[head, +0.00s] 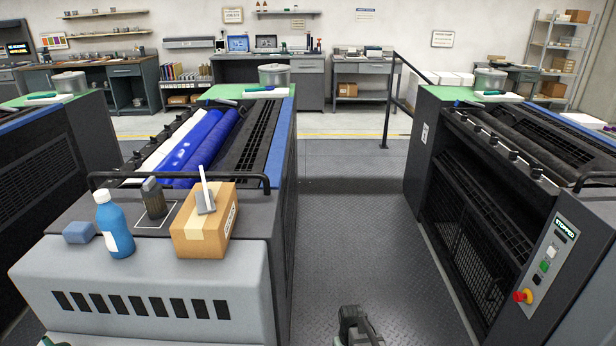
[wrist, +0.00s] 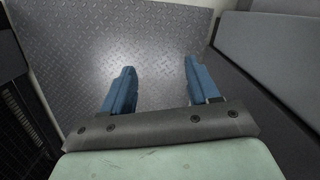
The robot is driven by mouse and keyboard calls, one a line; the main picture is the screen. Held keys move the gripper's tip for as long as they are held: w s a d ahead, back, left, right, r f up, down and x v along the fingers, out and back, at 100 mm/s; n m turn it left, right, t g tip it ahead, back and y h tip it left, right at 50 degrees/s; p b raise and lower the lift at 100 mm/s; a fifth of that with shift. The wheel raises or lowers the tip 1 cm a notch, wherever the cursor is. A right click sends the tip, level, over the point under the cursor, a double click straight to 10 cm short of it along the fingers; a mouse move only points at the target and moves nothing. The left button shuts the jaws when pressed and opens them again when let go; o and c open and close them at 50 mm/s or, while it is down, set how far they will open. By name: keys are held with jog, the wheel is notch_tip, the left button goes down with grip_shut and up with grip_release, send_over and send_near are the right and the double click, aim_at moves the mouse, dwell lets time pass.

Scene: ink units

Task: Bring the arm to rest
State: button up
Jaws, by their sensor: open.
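My gripper (wrist: 158,80) shows in the wrist view with its two blue fingers apart and nothing between them. It points down at the bare diamond-plate floor (wrist: 100,45). In the head view, a dark part of my arm (head: 355,328) shows at the bottom edge, over the aisle between two machines. The fingers cannot be made out in the head view. Nothing touches the gripper in either view.
On the left machine's grey cover stand a blue bottle (head: 115,228), a blue sponge-like block (head: 79,232), a dark upright object (head: 153,198) and a cardboard box (head: 200,232) with a scraper-like tool (head: 205,195) on top. The right machine has a control panel (head: 545,265). The aisle floor (head: 345,220) is clear.

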jog(key=s+d+f+m+g, duration=0.1)
jog(key=s+f, duration=0.2)
jog(key=s, duration=0.7)
jog(key=s+d+f+m+g, duration=0.1)
jog(key=s+f+g, duration=0.1)
jog(key=s, duration=0.8)
jog(key=s+d+f+m+g, duration=0.1)
jog(key=s+f, duration=0.4)
jog(key=s, duration=0.6)
jog(key=shift+d+g, duration=0.5)
jog(key=shift+g, duration=0.1)
jog(key=shift+s, duration=0.1)
